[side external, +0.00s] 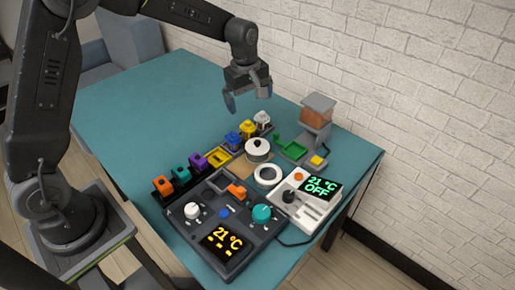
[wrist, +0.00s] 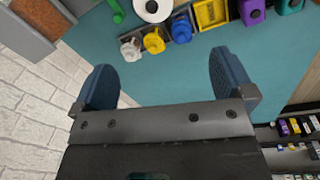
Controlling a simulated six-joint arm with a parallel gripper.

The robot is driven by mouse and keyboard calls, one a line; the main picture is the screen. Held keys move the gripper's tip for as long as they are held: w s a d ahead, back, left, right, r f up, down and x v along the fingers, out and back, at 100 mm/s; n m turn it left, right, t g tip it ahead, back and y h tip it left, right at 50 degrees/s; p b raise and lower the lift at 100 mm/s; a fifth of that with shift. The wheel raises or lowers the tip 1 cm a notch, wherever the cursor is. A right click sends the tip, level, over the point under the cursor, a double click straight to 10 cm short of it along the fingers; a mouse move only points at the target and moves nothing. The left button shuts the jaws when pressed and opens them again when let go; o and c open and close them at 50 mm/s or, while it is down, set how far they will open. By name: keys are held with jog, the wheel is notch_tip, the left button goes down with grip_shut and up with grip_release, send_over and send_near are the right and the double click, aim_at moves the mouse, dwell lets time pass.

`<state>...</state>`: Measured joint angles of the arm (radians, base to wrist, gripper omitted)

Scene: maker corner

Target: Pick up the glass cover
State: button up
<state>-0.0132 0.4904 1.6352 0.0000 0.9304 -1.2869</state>
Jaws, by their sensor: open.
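My gripper (side external: 247,97) is open and empty, high above the teal table behind the row of small coloured pieces. In the wrist view its two blue fingers (wrist: 165,75) are spread wide with bare table between them. No clear glass cover can be made out for certain. A round whitish lid-like piece with a black knob (side external: 257,149) sits on a brown board in front of the row, and a round white piece with a dark centre shows at the top edge of the wrist view (wrist: 153,8). My gripper is well apart from it.
The row includes a whitish piece (side external: 262,120), a yellow piece (side external: 247,129) and a blue piece (side external: 233,139). A dark control panel (side external: 193,239) and a white panel (side external: 319,208) stand in front. A hopper (side external: 317,112) stands right. The table's back left is clear.

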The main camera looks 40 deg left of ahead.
aim_at(257, 149)
jog(key=w+f+n, duration=0.1)
jog(key=f, duration=0.4)
jog(key=w+f+n, duration=0.1)
jog(key=f, duration=0.4)
jog(key=w+f+n+g, duration=0.1)
jog(key=f, duration=0.4)
jog(key=shift+w+f, duration=0.25)
jog(key=shift+s+f, duration=0.15)
jog(key=shift+f, duration=2.8)
jog(key=c, duration=0.8)
